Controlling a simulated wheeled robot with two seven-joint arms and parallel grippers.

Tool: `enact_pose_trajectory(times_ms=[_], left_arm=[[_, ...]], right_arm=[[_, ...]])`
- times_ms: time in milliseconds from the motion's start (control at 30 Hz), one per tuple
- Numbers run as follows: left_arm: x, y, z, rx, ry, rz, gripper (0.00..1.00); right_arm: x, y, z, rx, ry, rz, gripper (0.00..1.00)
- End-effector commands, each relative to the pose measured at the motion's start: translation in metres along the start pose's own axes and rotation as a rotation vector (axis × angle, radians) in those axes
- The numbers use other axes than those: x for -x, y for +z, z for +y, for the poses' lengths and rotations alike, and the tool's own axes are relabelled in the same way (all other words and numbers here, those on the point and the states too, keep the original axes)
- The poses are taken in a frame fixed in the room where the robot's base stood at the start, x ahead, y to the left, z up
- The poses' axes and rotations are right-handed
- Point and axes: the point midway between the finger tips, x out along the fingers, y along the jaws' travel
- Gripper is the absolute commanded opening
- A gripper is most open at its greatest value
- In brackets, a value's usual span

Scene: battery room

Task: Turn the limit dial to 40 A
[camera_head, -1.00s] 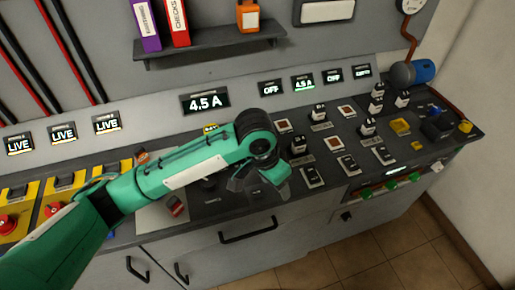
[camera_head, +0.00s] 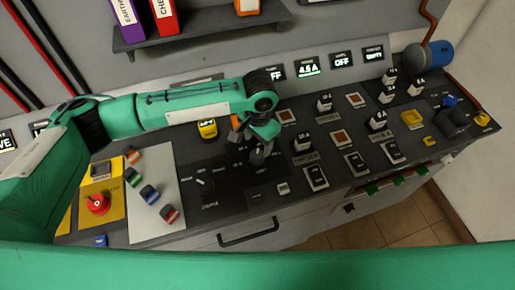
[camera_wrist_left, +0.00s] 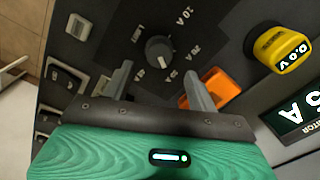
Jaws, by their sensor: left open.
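The limit dial (camera_wrist_left: 158,50) is a round dark grey knob on the black panel in the left wrist view. Ampere markings, 10 A and 20 A among them, and a LIMIT label surround it. I cannot read its exact setting. My left gripper (camera_wrist_left: 157,72) is open, with its two grey fingers spread just short of the dial and nothing between them. In the head view the left gripper (camera_head: 260,152) hangs over the dial and mostly hides it. My right gripper is out of view.
A yellow meter (camera_wrist_left: 282,50) reading 0.0 V and an orange block (camera_wrist_left: 222,88) stand close to the fingers. A throttle knob (camera_head: 205,185) is left of the gripper. Several switches fill the panel to the right. A red button (camera_head: 97,203) is at left.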

Motion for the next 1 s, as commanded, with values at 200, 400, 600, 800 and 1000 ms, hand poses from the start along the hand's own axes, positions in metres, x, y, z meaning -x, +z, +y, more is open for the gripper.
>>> enact_pose_trajectory(times_ms=[200,400,600,800,1000], left_arm=[[-0.039,0.000,0.001,0.000,0.001,-0.002,0.59],[-0.058,0.000,0.001,-0.001,0.001,0.000,0.59],[-0.061,0.000,0.001,-0.001,0.001,0.002,0.59],[-0.061,0.000,0.001,-0.001,0.001,0.001,0.45],[-0.061,0.000,0.001,-0.001,0.001,0.001,0.14]], right_arm=[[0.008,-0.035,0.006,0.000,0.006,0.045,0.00],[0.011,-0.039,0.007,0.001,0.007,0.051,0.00],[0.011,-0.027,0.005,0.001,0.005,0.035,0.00],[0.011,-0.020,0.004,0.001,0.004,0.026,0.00],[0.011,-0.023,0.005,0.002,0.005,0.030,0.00]])
